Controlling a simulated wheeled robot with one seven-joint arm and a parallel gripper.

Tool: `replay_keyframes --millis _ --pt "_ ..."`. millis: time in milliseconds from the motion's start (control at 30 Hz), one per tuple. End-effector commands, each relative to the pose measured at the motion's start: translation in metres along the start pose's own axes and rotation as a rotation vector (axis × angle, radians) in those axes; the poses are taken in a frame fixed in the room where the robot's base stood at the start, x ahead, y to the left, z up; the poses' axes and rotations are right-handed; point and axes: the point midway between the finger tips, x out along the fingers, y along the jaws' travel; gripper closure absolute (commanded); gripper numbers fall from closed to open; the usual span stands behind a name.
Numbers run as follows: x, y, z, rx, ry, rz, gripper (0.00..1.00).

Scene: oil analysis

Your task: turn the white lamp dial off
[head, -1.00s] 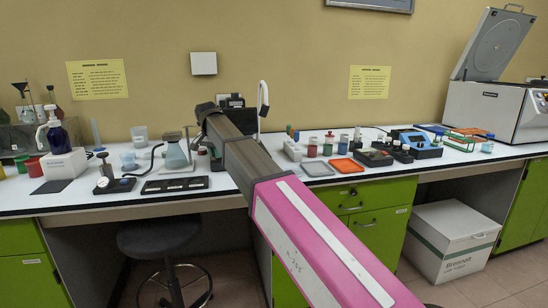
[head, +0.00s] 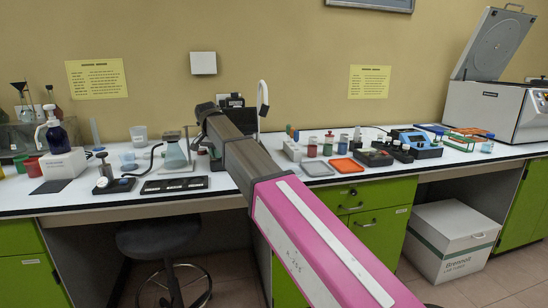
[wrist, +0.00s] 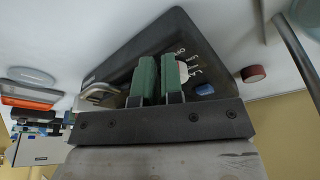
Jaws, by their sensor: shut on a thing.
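The white lamp dial (wrist: 183,72) is on a dark, slanted panel (wrist: 178,28) with white marks beside it in the wrist view. My gripper (wrist: 158,78) has two green fingers close together at the panel, shut on the dial. Part of the dial shows to the right of the right finger; the rest is hidden behind the fingers. A blue knob (wrist: 205,89) sits on the same panel, to the right of the dial. In the head view my arm hides the gripper and the dial.
A metal loop-shaped part (wrist: 100,93) is left of the fingers. A round red-topped piece (wrist: 253,73) lies right of the panel.

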Motion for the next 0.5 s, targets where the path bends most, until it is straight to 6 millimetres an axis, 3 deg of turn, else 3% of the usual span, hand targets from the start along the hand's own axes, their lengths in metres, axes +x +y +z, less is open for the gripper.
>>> replay_keyframes --millis 500 --pt "-0.051 -0.001 -0.012 -0.002 -0.005 0.001 1.00"
